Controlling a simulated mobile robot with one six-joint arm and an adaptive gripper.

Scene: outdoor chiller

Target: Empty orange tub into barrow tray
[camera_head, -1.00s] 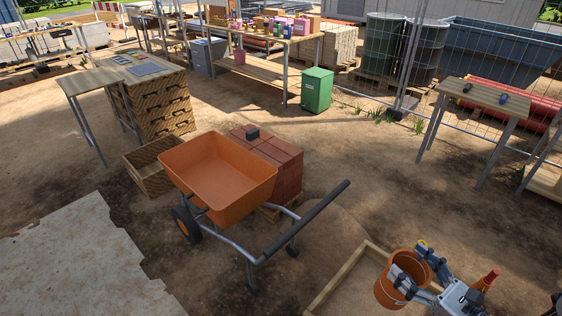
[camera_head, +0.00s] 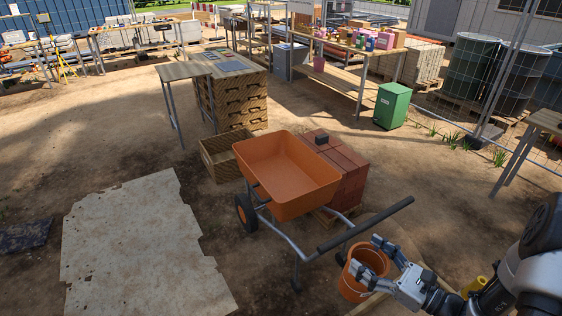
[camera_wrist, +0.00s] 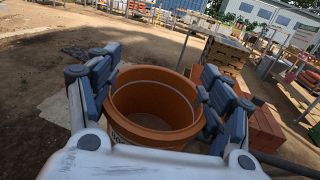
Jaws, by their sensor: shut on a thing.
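My gripper's fingers (camera_wrist: 156,95) sit on either side of the tub. The orange barrow tray (camera_head: 290,202) stands left of and beyond the tub, apart from it. The part of the tray's inside that shows looks empty.
A stack of red bricks (camera_head: 345,180) stands behind the tray. A wooden crate (camera_head: 222,167) is at its left. The barrow's dark handle (camera_head: 365,224) lies between the tub and tray. A pale slab (camera_head: 135,245) and open ground are at left. A green bin (camera_head: 391,106) stands farther back.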

